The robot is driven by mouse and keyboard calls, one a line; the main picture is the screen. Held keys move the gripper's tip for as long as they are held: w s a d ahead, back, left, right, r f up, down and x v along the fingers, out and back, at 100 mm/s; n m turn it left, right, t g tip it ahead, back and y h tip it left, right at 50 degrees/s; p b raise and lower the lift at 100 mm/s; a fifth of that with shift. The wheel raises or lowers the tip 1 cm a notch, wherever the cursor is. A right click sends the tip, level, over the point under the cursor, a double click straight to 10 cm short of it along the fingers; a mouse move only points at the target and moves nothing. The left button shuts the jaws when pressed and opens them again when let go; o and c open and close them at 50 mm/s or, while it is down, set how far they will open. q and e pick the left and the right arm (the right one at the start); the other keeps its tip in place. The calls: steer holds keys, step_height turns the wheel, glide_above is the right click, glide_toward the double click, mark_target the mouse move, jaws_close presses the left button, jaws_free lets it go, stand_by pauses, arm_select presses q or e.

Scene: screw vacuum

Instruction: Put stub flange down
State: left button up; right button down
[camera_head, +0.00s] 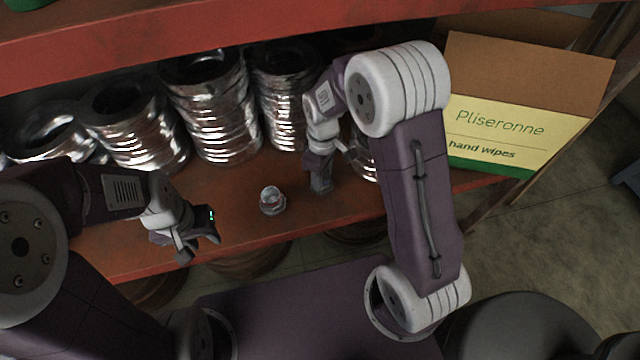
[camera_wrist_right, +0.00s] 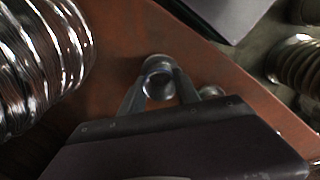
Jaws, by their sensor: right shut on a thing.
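My right gripper (camera_head: 321,185) points down at the shelf, right of a small shiny metal fitting (camera_head: 272,201). In the right wrist view, the fingers of my right gripper (camera_wrist_right: 157,88) are shut on a round metallic piece, the stub flange (camera_wrist_right: 158,70), close over the shelf surface. I cannot tell if it touches the shelf. In the head view this held piece is hidden by the gripper. In the right wrist view a second small metal piece (camera_wrist_right: 210,91) shows partly behind the right finger. My left gripper (camera_head: 190,243) is open and empty near the shelf's front edge.
Stacks of shiny metal ducting (camera_head: 208,105) stand along the back of the red-brown shelf (camera_head: 235,185). An open cardboard box of hand wipes (camera_head: 515,120) stands at the right. An upper red shelf board (camera_head: 150,28) is above. Shelf surface around the fitting is clear.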

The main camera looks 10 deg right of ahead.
steer(key=shift+w+a+f, duration=0.25)
steer(key=shift+w+f, duration=0.05)
steer(key=shift+w, duration=0.15)
steer(key=shift+f+b, duration=0.8)
steer(key=shift+f, duration=1.15)
steer(key=shift+s, duration=0.1)
steer(key=shift+f, duration=0.15)
steer(key=c, duration=0.9)
jaws_free()
